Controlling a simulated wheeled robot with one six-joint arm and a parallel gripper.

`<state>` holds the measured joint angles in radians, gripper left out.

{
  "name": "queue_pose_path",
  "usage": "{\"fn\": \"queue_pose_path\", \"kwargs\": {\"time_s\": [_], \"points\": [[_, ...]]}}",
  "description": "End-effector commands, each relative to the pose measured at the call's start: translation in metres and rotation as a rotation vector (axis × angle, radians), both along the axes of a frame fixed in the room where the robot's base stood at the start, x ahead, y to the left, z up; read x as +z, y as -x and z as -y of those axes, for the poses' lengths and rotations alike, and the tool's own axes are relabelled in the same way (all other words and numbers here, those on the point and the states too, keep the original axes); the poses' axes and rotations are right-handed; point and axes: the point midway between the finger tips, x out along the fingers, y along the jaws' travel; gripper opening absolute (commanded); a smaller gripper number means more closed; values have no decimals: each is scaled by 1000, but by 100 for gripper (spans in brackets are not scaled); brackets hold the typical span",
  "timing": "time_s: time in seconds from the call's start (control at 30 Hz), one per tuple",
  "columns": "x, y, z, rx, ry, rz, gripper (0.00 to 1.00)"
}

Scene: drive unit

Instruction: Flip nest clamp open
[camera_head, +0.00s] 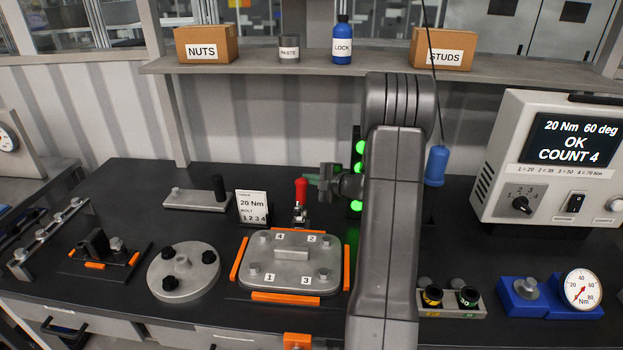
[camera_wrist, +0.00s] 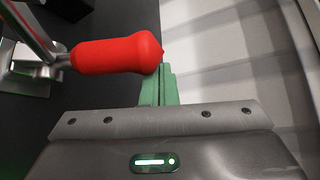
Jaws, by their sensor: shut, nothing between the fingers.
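The nest clamp has a red handle (camera_head: 301,190) that stands upright on a metal base (camera_head: 300,216) behind the plate. In the wrist view the red handle (camera_wrist: 112,54) runs across the upper left, with its metal lever and bracket (camera_wrist: 25,72) at the left edge. My gripper (camera_head: 311,180) is shut and empty, just right of the handle's upper part. In the wrist view its green fingers (camera_wrist: 160,84) lie together beside the handle's rounded end; I cannot tell whether they touch it. The metal plate (camera_head: 259,265) with bolts numbered 1 to 4 sits between orange nest edges (camera_head: 285,297).
A "20 Nm" card (camera_head: 252,206) stands left of the clamp. A round metal flange (camera_head: 184,272) lies further left. Lit green lamps (camera_head: 358,147) stand behind my arm. A blue hanging tool (camera_head: 436,165) and a controller reading "OK COUNT 4" (camera_head: 545,165) are at right.

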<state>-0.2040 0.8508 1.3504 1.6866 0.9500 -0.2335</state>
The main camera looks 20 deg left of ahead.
Motion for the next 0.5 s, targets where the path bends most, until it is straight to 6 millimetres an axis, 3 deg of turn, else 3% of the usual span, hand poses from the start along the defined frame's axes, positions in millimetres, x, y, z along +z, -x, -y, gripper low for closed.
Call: {"fn": "queue_pose_path", "kwargs": {"time_s": [0.5], "points": [[-1,7,2,0,-23,86,0]]}}
